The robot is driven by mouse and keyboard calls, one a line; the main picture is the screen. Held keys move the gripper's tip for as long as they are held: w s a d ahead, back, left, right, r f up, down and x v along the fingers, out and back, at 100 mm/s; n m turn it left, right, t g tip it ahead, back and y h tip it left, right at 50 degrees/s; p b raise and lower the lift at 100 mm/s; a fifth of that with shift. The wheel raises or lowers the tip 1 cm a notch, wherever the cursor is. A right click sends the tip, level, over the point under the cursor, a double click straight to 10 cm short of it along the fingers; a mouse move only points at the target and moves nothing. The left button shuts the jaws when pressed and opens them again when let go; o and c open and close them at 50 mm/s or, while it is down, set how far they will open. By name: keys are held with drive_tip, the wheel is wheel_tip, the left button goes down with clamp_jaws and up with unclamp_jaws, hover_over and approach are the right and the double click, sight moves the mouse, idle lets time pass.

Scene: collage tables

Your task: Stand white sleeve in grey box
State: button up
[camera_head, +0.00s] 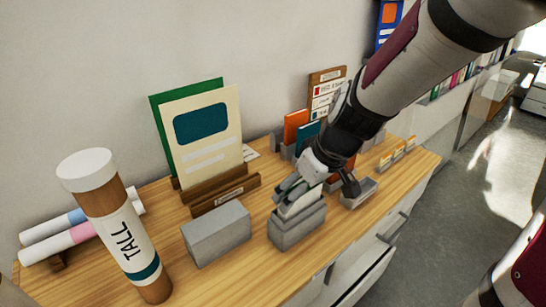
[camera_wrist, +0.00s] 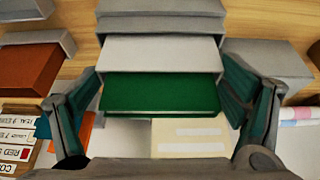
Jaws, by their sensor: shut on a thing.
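The grey box (camera_head: 297,232) stands near the table's front edge, directly below my gripper (camera_head: 313,190). It also shows at the top of the wrist view (camera_wrist: 160,22). The white sleeve (camera_head: 300,205) is upright at the box's top, its lower end hidden by the box wall. In the wrist view the white sleeve (camera_wrist: 160,54) lies against the box, with a green face (camera_wrist: 160,93) beside it. I cannot tell whether the green belongs to the sleeve. My gripper (camera_wrist: 162,78) is shut on the sleeve, one finger at each side.
A wooden stand (camera_head: 226,194) holds a cream card (camera_head: 205,150). A tall labelled tube (camera_head: 120,230) stands at front left. Bare wood lies between them.

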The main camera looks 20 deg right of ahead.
drive_tip(key=shift+f+b, duration=0.85)
drive_tip(key=shift+f, duration=0.15)
drive_tip(key=o, duration=1.3)
drive_tip(key=shift+r, duration=0.15)
drive_tip(key=v, duration=1.1)
drive_tip(key=shift+s+r, duration=0.2)
drive_tip(key=shift+r, duration=0.15)
drive_tip(key=s+m, duration=0.1)
drive_tip(key=s, duration=0.3)
drive_tip(key=s+a+r+m+h, duration=0.1)
drive_tip(key=s+m, duration=0.1)
drive_tip(key=s, duration=0.2)
drive_tip(key=s+m+p, duration=0.1)
drive_tip(key=s, duration=0.4)
drive_tip(key=shift+a+r+h, duration=0.3)
drive_tip(key=shift+h, duration=0.1)
